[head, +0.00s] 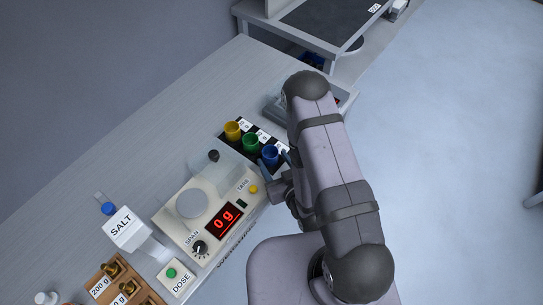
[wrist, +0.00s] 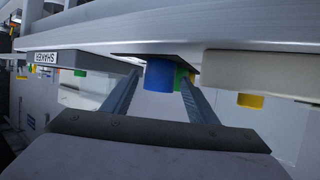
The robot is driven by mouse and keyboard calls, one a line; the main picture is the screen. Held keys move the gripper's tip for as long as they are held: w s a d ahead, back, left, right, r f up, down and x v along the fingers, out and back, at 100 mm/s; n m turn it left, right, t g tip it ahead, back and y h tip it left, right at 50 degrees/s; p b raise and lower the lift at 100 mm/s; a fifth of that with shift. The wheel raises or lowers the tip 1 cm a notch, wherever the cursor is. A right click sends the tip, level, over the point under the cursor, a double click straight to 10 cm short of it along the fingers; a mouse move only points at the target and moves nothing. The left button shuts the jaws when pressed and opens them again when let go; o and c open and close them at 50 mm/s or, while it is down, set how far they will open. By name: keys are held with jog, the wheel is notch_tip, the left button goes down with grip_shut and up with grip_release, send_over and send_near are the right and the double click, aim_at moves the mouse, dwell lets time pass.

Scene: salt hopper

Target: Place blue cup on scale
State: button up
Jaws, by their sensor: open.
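The blue cup (head: 269,154) stands at the near end of a row with a green cup (head: 250,142) and a yellow cup (head: 233,130) on a dark mat. The scale (head: 205,222) has an empty round pan (head: 192,204) and a red display reading 0 g. My gripper (head: 279,165) is open beside the blue cup. In the wrist view the blue cup (wrist: 160,75) appears beyond and between the two open fingers (wrist: 158,94), with the green cup (wrist: 181,76) partly hidden behind it. I cannot tell whether the fingers touch the cup.
A white salt hopper (head: 125,229), a green dose button (head: 171,273) and a wooden weight rack (head: 118,285) stand left of the scale. A clear shield (head: 213,171) rises behind the scale. A grey tray lies behind my arm. The bench's back left is clear.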

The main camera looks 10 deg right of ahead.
jog(key=shift+o, duration=0.5)
jog(key=shift+s+d+r, duration=0.1)
jog(key=shift+s+r, duration=0.1)
jog(key=shift+s, duration=0.2)
